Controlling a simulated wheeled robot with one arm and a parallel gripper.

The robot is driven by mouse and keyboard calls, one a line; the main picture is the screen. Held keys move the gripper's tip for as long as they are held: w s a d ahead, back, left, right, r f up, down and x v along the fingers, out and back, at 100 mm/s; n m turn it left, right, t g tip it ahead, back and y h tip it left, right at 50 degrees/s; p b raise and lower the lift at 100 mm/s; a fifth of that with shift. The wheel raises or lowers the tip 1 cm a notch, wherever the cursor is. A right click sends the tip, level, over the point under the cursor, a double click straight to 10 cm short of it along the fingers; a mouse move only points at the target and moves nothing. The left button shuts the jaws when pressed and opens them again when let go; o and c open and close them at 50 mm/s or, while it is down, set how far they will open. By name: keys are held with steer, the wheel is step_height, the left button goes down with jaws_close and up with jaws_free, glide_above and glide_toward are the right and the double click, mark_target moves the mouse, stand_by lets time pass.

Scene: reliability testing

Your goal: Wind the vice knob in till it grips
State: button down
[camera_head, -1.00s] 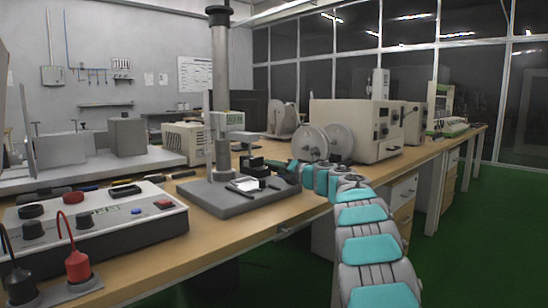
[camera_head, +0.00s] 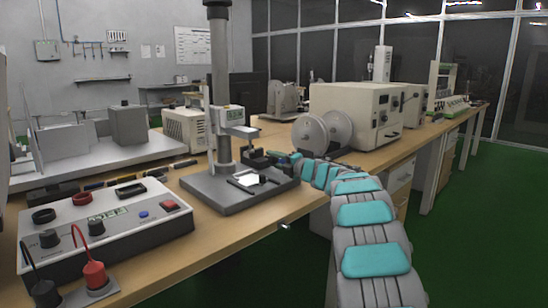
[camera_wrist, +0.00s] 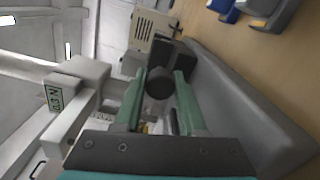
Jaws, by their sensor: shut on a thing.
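The vice (camera_head: 256,159) is a small dark block on the grey base plate (camera_head: 214,199) of a test stand. Its dark round knob (camera_wrist: 160,83) shows end-on in the wrist view. My gripper (camera_wrist: 160,92) has its two green fingers on either side of the knob and is shut on it. In the head view my gripper (camera_head: 283,159) reaches the vice from the right, and the knob is hidden there. A small pale piece (camera_head: 248,180) lies in front of the vice. I cannot tell whether the vice jaws touch anything.
The stand's column (camera_head: 221,90) and its gauge head (camera_head: 230,120) rise close behind the vice. Twin grey discs (camera_head: 325,132) and a cream instrument (camera_head: 355,115) stand beyond my arm. A control box (camera_head: 105,220) with red and black leads sits front left.

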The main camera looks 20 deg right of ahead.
stand_by(0.3)
steer(key=c, duration=0.5)
jaws_free()
steer(key=shift+v, duration=0.8)
steer(key=shift+b+v, duration=0.75)
steer(key=shift+v, duration=2.35)
